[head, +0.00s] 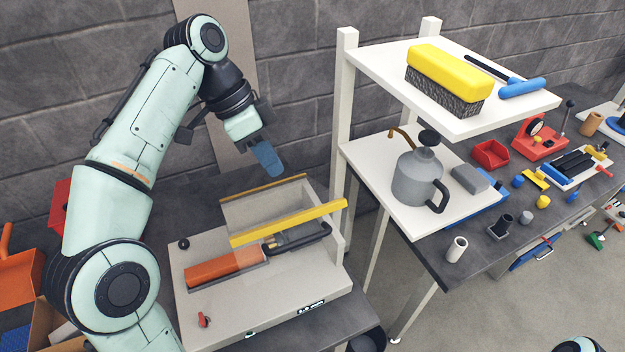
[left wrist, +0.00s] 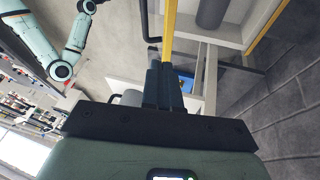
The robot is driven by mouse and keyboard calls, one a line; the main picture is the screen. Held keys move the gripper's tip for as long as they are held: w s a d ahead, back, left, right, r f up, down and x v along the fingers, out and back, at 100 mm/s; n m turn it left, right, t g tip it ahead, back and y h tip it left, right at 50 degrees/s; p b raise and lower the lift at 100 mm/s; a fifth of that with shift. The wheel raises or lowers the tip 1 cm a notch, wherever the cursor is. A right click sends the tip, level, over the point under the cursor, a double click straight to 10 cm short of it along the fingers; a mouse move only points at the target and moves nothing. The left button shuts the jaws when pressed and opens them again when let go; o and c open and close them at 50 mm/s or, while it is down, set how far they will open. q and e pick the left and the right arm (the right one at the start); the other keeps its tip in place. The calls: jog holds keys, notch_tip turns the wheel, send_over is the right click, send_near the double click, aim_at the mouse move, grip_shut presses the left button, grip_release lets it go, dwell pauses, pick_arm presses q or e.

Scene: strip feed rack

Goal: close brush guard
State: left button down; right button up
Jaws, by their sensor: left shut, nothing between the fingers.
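The brush machine is a pale grey box (head: 250,310) on a dark bench in the head view. Its guard has a yellow bar (head: 290,223) that stands raised and slanted above an opening. An orange cylinder (head: 225,267) and a black bent handle (head: 305,238) show in and beside the opening. My left gripper (head: 268,160) is shut and empty, with blue fingers pointing down, above and behind the yellow bar. In the left wrist view the shut fingers (left wrist: 164,75) point toward a yellow bar (left wrist: 169,30); contact cannot be made out. My right gripper does not show.
A white two-level rack stands to the right; its upper shelf (head: 385,68) holds a yellow brush (head: 450,72), and below is a grey can (head: 418,178). A brick wall is close behind. There is open air above the machine.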

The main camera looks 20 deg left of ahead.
pick_arm(q)
jog(key=b, duration=0.2)
send_over(292, 225)
jog(key=a, duration=0.2)
jog(key=shift+n, duration=0.4)
jog(key=f, duration=0.6)
jog(key=shift+s+d+f, duration=0.2)
jog(key=shift+s+f, duration=0.05)
jog(key=shift+s, duration=0.1)
jog(key=f, duration=0.1)
jog(key=d+f, duration=0.1)
jog(key=f, duration=0.1)
jog(key=s+d+f+b, duration=0.1)
jog(key=shift+s+d+f, duration=0.1)
jog(key=shift+d+f, duration=0.1)
jog(key=shift+f, duration=0.1)
jog(key=shift+s+d+f, duration=0.15)
jog(key=shift+d+f, duration=0.2)
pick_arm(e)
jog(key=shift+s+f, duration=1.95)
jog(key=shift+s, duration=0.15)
